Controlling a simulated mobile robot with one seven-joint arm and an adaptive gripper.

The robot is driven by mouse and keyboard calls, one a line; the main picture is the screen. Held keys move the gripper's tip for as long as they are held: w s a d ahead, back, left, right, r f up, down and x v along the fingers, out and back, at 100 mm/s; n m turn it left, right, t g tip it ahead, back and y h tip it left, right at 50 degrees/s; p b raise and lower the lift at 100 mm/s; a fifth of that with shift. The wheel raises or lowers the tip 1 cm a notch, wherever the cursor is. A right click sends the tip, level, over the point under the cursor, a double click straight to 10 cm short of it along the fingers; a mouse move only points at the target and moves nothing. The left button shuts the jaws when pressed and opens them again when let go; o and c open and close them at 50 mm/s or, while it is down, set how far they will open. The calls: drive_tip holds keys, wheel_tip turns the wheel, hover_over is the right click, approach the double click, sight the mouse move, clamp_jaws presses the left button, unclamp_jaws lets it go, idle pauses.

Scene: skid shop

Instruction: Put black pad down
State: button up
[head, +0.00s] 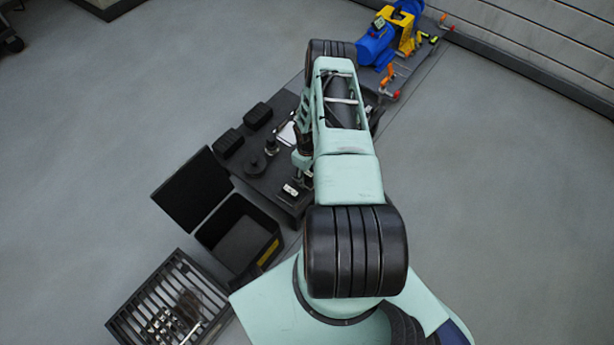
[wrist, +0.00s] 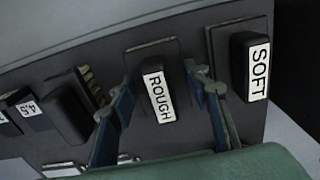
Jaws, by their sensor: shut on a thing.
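In the wrist view, my gripper (wrist: 159,80) has one finger on each side of a black pad (wrist: 153,66) with a white label reading ROUGH. The gripper is shut on this pad. The pad is over a dark square patch on a dark grey surface (wrist: 190,150). I cannot tell whether it touches the surface. In the head view, my arm hides the pad and most of the gripper.
A black block labelled SOFT (wrist: 240,55) stands to the right. A bristled brush (wrist: 70,110) lies to the left. An open black box (head: 215,240), a slatted crate (head: 135,310) and a blue-and-yellow machine (head: 378,42) flank the dark bench (head: 262,187).

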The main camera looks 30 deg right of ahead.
drive_tip(key=shift+r, duration=0.1)
drive_tip(key=shift+f, duration=0.25)
drive_tip(key=o, duration=1.1)
drive_tip(key=shift+r, duration=0.1)
drive_tip(key=shift+r, duration=0.1)
wheel_tip(320, 180, up, 12)
drive_tip(key=p, duration=0.3)
